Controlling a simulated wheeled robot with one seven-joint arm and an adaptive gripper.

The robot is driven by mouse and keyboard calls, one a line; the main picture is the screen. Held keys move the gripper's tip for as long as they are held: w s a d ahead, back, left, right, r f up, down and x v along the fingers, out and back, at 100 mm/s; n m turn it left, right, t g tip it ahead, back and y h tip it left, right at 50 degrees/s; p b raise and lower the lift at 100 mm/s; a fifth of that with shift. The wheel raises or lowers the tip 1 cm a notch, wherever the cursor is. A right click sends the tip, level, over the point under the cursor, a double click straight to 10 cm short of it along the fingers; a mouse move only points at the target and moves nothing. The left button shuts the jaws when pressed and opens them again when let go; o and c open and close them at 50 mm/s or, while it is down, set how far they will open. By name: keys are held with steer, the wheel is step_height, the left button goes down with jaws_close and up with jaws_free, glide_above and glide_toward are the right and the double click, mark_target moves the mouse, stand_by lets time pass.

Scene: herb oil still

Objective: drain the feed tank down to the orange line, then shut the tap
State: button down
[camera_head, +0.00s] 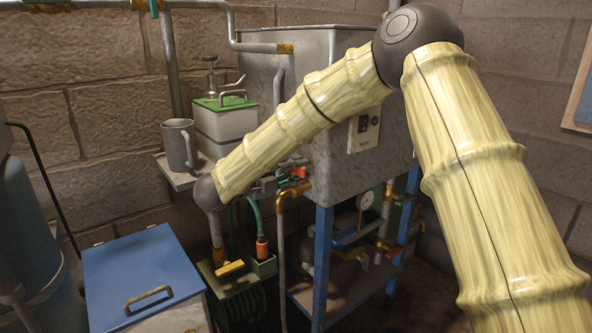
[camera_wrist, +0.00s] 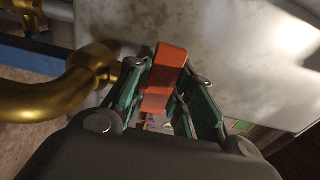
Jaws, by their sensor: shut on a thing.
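The feed tank appears to be the large grey metal box (camera_head: 315,85) on a blue stand. A tap with an orange-red lever (camera_head: 298,172) sits at its lower front left, above a brass outlet pipe (camera_head: 281,212). My gripper (camera_head: 272,186) reaches the tap from the left. In the wrist view, the orange lever (camera_wrist: 164,75) stands between my gripper's green-padded fingers (camera_wrist: 168,95), which are shut on it. The brass elbow (camera_wrist: 40,100) is on the left there. I cannot make out the orange level line or the liquid level; the arm covers part of the tank.
A grey mug (camera_head: 179,145) and a green-lidded white box (camera_head: 224,118) stand on a shelf left of the tank. Below are a blue-lidded chest (camera_head: 140,270) and a yellow-handled fitting (camera_head: 229,268). A gauge (camera_head: 365,200) and red-handled valves sit under the tank.

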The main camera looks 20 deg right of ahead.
steer(key=c, duration=1.2)
jaws_free()
steer(key=shift+c, duration=0.2)
steer(key=v, duration=1.2)
